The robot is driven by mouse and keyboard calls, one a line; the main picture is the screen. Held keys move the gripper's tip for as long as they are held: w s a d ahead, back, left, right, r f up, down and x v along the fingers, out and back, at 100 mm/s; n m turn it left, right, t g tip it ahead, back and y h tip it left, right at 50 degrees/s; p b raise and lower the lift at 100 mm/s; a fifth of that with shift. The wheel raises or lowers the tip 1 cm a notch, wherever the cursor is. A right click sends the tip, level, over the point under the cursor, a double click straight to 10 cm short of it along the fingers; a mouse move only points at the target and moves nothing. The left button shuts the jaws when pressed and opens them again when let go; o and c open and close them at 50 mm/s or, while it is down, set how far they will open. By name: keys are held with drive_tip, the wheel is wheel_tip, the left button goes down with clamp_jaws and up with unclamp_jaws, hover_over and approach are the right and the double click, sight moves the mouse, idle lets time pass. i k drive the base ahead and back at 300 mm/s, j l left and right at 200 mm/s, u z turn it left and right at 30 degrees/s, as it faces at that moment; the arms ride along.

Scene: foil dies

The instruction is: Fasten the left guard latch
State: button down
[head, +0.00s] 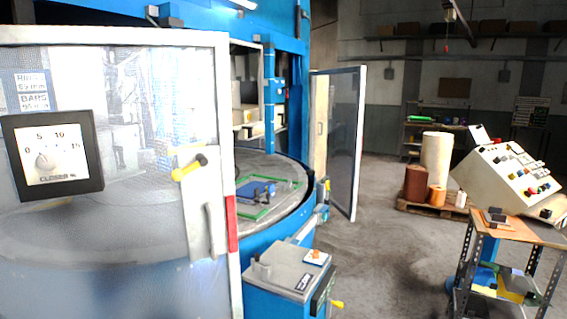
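The left guard (110,215) is a clear panel in a white frame and fills the left of the head view. A red strip (232,222) runs on the frame edge beside the handle. I cannot tell whether the latch is engaged. My gripper is not in view.
Behind the guard is a blue machine (262,262) with a round table (262,168). Another guard door (340,140) stands swung out. A grey-topped cabinet (290,272) is at lower middle. A control console (508,178) on a stand is at right. Floor between is clear.

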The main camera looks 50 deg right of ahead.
sight(177, 175)
drive_tip(key=z, duration=0.95)
